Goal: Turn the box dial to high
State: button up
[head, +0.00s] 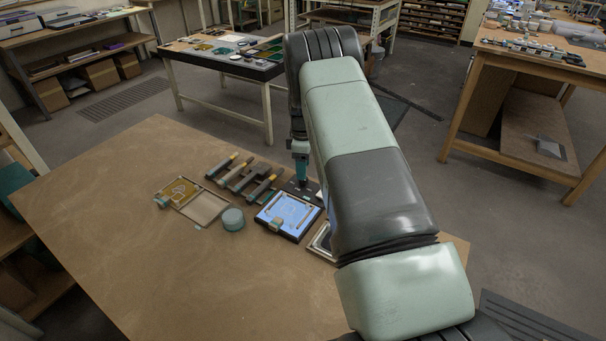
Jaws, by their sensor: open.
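A lit light box (287,217) with a dark frame and a bluish-white panel lies on the wooden table. A small pale green piece (277,224) sits at its near edge. My gripper (302,177) points down just behind the light box, over a dark flat area at the box's back right. Its fingers are too small here to show the gap, and nothing is seen held in it. The dial cannot be made out; it may be hidden by my gripper or too small to see.
Left of the light box are a round teal jar (233,219), a shallow tray (203,207), an amber glass piece (178,191) and several dark-handled tools (243,178). Another framed item (320,241) is partly behind my arm. The table's left and front (110,215) are clear.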

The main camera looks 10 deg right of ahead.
jog(key=shift+f, duration=1.95)
jog(key=c, duration=1.1)
jog(key=shift+o, duration=0.2)
